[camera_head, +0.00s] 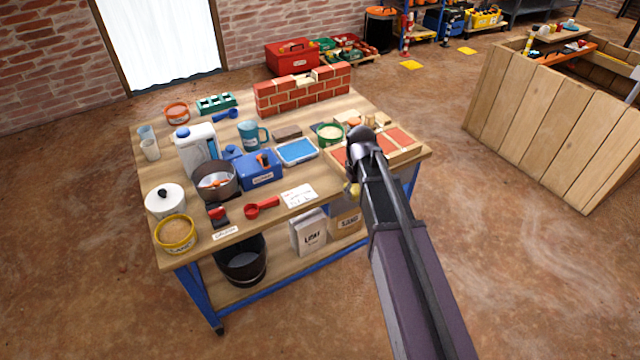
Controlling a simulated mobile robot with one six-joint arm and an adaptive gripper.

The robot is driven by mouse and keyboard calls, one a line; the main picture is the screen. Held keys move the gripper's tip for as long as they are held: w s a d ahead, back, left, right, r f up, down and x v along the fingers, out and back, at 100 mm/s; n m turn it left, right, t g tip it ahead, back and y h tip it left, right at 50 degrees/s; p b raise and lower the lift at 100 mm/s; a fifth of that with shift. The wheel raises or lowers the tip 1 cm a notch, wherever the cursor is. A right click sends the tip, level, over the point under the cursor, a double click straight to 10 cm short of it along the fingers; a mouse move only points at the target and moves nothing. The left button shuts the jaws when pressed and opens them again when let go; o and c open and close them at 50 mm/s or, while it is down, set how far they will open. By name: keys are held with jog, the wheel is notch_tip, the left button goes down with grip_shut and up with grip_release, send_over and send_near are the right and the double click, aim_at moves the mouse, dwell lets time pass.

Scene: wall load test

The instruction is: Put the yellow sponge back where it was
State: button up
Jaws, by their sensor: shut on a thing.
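My arm reaches in from the lower right, over the right end of the workbench (275,215). My gripper (352,181) is near the bench's front edge, mostly hidden behind my own wrist. A small yellow bit, which looks like the yellow sponge (353,189), shows at the gripper's tip, and the gripper is shut on it. Most of the sponge is hidden. I cannot tell how high it is above the bench. A wooden tray (408,156) with red bricks lies behind and beside the gripper.
A small brick wall (303,92) stands at the back of the bench. A wooden crate (535,125) stands at the right, with open floor between.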

dwell(0.3)
jog(key=b, duration=0.1)
send_over(320, 180)
jog(key=shift+f, duration=0.75)
jog(key=shift+s+f+b, duration=0.1)
jog(key=shift+b, duration=0.25)
jog(key=shift+f+b, duration=1.65)
jog(key=shift+f, duration=0.1)
jog(key=o, duration=1)
notch_tip(320, 180, up, 12)
jog(key=p, duration=1.2)
